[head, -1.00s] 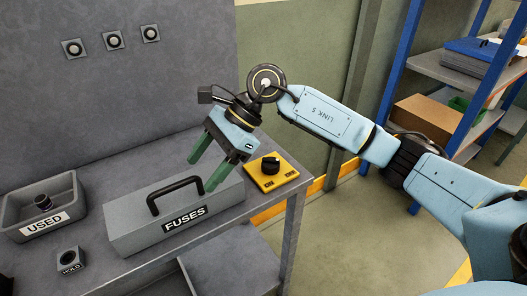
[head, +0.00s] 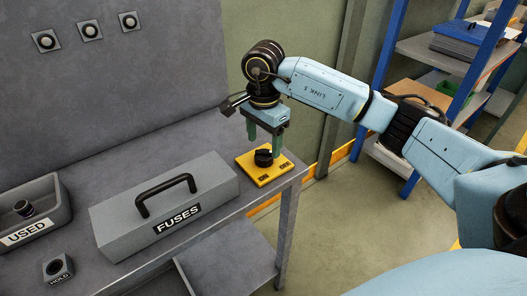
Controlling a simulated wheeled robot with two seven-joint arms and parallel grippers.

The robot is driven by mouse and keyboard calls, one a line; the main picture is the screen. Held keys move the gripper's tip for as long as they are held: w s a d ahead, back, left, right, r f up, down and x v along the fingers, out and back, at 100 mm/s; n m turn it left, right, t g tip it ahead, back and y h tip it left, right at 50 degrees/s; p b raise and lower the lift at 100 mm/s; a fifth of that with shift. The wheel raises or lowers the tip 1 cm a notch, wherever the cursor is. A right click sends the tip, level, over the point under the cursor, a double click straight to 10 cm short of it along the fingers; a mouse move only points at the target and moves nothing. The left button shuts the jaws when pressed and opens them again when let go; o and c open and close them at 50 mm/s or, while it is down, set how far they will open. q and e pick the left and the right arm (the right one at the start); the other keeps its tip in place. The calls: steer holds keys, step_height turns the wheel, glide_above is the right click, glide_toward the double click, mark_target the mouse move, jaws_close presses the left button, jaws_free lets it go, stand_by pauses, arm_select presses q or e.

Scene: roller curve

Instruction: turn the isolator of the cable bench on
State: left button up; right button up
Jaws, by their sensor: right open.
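The isolator is a black rotary knob (head: 263,158) on a yellow plate (head: 284,170) at the right end of the grey bench. The knob's exact angle is hard to make out. My left gripper is not in view.
A grey FUSES box (head: 165,205) with a black handle stands left of the plate. A USED tray (head: 62,205) holding a dark cylinder and a HOLD block (head: 58,268) are further left. A blue shelf rack (head: 400,110) stands behind my right arm.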

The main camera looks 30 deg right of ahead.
mark_target(264, 152)
steer(key=shift+f, duration=2)
steer(key=c, duration=1)
